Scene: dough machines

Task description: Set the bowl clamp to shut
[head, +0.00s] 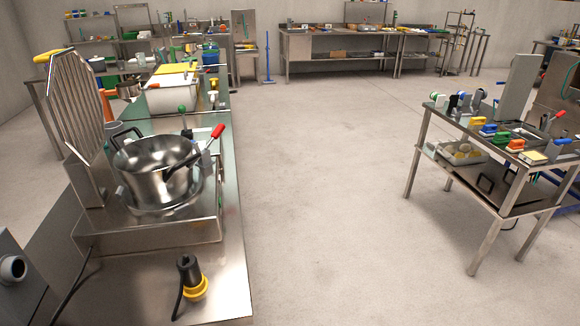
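A steel mixing bowl (154,178) with black side handles sits upright on a steel machine base on the bench at left. A dark lever with a red handle (217,132), which appears to be the bowl clamp, crosses the bowl's right side and slants up to the right. Whether the clamp is open or shut is hard to tell. A slatted guard (76,96) with a yellow grip stands raised behind the bowl at left. A green-topped knob (182,109) stands just behind the bowl. Neither of my grippers is in view.
A black and yellow plug (190,279) stands on the bench (226,290) in front of the machine, with a black cable. Another machine with a white roller (172,95) stands behind. A cart (428,140) with tools is at right. The floor between is clear.

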